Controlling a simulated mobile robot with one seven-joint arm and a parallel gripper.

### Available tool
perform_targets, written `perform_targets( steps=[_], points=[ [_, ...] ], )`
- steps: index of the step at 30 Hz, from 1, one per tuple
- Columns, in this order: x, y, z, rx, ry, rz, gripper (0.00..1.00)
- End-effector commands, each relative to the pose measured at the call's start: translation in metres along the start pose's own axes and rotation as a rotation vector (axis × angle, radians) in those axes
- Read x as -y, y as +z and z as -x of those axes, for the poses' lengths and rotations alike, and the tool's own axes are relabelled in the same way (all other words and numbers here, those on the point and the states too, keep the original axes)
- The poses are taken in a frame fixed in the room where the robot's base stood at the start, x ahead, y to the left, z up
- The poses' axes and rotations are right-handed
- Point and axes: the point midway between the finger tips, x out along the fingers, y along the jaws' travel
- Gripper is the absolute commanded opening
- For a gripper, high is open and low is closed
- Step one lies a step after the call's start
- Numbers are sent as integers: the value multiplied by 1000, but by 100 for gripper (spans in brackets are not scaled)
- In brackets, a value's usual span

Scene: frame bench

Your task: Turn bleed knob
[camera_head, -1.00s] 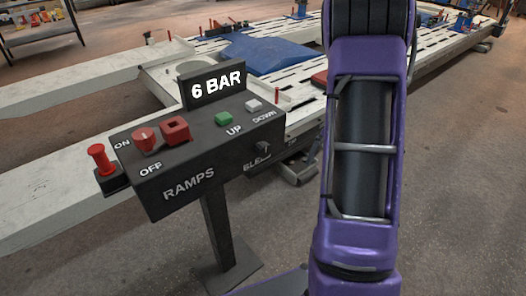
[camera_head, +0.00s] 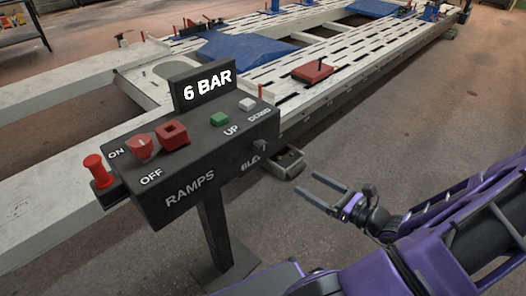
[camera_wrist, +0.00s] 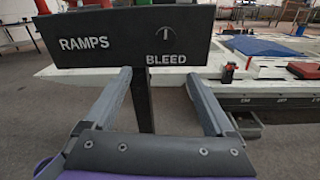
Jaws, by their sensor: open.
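The bleed knob (camera_head: 260,145) is a small dark knob on the right part of the control box's front face, above the partly visible lettering BLEED. In the wrist view the bleed knob (camera_wrist: 165,34) has a light pointer mark pointing up, with BLEED below it. The dark control box (camera_head: 165,185) stands on a post and reads RAMPS. My gripper (camera_head: 328,193) is open and empty, to the right of the box and apart from it. In the wrist view its two fingers (camera_wrist: 158,80) reach toward the box, with the knob above and between them.
The white frame bench (camera_head: 330,85) lies beyond.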

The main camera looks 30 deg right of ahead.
Motion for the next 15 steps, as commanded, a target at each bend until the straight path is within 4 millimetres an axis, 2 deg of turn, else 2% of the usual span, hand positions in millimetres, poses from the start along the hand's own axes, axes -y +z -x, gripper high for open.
perform_targets(
  steps=[4, 7, 11, 15],
  points=[
    [4, 9, 2, 46, -44, -27, 89],
    [4, 9, -5, 50, -47, -29, 89],
    [4, 10, -26, 49, -43, -30, 89],
    [5, 11, -56, 48, -41, -29, 89]
  ],
)
